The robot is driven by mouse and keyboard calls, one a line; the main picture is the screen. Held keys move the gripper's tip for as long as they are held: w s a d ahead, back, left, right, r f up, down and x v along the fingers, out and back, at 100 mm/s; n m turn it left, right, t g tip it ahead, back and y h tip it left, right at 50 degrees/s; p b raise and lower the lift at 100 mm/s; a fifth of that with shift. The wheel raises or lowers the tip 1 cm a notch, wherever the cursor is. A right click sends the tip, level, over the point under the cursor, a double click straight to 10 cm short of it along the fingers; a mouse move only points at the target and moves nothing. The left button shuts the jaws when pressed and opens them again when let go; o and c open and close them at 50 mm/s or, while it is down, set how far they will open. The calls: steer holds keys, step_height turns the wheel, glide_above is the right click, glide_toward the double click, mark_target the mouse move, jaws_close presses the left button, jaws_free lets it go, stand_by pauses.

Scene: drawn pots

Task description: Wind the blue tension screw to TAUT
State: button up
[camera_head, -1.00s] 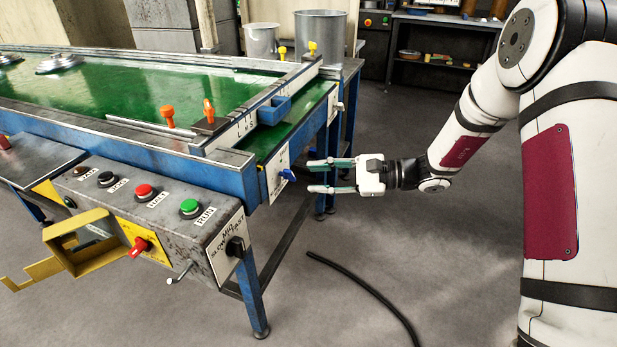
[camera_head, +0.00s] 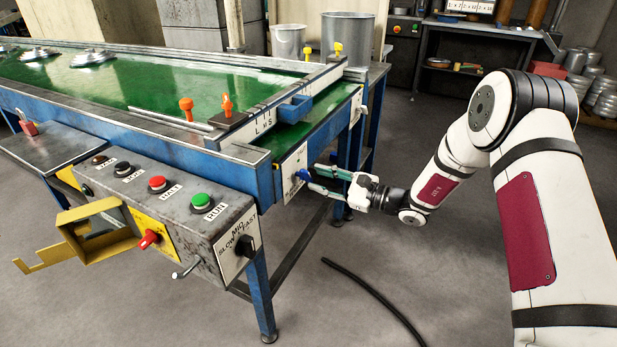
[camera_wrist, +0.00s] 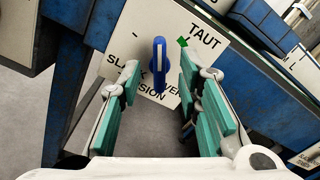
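The blue tension screw (camera_wrist: 158,66) sits on a white label plate (camera_wrist: 205,75) marked SLACK and TAUT, with a green mark near TAUT. Its handle stands about upright in the wrist view, between the two words. In the head view the screw (camera_head: 303,174) is on the plate at the end of the blue frame. My gripper (camera_head: 312,178) is at the screw. In the wrist view its teal-padded fingers (camera_wrist: 160,88) are open, one on each side of the blue handle, with gaps between. Whether the fingertips reach past the handle is unclear.
The grey control box (camera_head: 175,215) with several buttons, a red switch (camera_head: 149,239) and a yellow guard (camera_head: 95,230) stands left of the plate. A blue table leg (camera_head: 262,295) is below. A black cable (camera_head: 370,295) lies on the floor. Open floor is to the right.

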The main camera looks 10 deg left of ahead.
mark_target(310, 176)
steer(key=shift+x, duration=2.1)
jaws_close()
